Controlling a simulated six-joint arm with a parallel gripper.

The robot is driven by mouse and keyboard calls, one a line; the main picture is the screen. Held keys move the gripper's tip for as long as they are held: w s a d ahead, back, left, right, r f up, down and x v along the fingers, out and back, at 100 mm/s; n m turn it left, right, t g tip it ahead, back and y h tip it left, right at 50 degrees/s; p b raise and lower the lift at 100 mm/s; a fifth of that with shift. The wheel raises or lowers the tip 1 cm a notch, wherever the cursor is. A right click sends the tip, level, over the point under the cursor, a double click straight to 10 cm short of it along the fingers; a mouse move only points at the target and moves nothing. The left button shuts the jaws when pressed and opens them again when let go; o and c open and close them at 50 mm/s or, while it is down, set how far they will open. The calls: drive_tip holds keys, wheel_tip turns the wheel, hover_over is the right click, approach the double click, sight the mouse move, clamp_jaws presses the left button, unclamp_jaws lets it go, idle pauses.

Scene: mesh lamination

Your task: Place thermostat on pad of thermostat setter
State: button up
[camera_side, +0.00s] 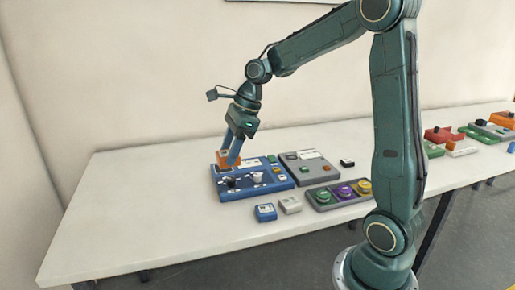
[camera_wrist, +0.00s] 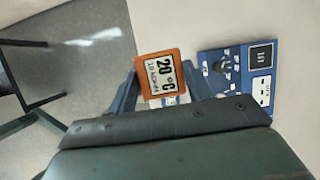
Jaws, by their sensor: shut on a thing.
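An orange thermostat (camera_wrist: 162,77) with a white display reading 20 °C is held between the two fingers of my gripper (camera_wrist: 165,88). In the side view my gripper (camera_side: 231,157) points down, shut on the orange thermostat (camera_side: 223,157), at the back left part of the blue thermostat setter (camera_side: 262,184). The setter has a dark knob and white markings on its top. In the wrist view the setter (camera_wrist: 212,62) lies right of the thermostat and shows a dark square with a white symbol. I cannot tell whether the thermostat touches the setter; its pad is not clearly seen.
A grey panel (camera_side: 325,172) stands behind and right of the setter. A tray with green, purple and yellow round parts (camera_side: 340,194) is to the right. A small blue box (camera_side: 265,212) and a light grey box (camera_side: 290,205) lie in front. The table's left side is clear.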

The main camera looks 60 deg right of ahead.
drive_tip(key=w+d+r+m+h, duration=0.1)
drive_tip(key=w+d+r+m, duration=0.2)
drive_tip(key=w+d, duration=1.3)
drive_tip(key=shift+d+m+t+h, duration=0.4)
drive_tip(key=shift+d+m, duration=0.5)
drive_tip(key=shift+d, duration=0.85)
wheel_tip(320, 180, down, 16)
drive_tip(key=shift+r, duration=0.2)
drive_tip(key=shift+f, duration=0.1)
drive_tip(key=shift+f, duration=2.05)
drive_tip(key=shift+f, duration=0.1)
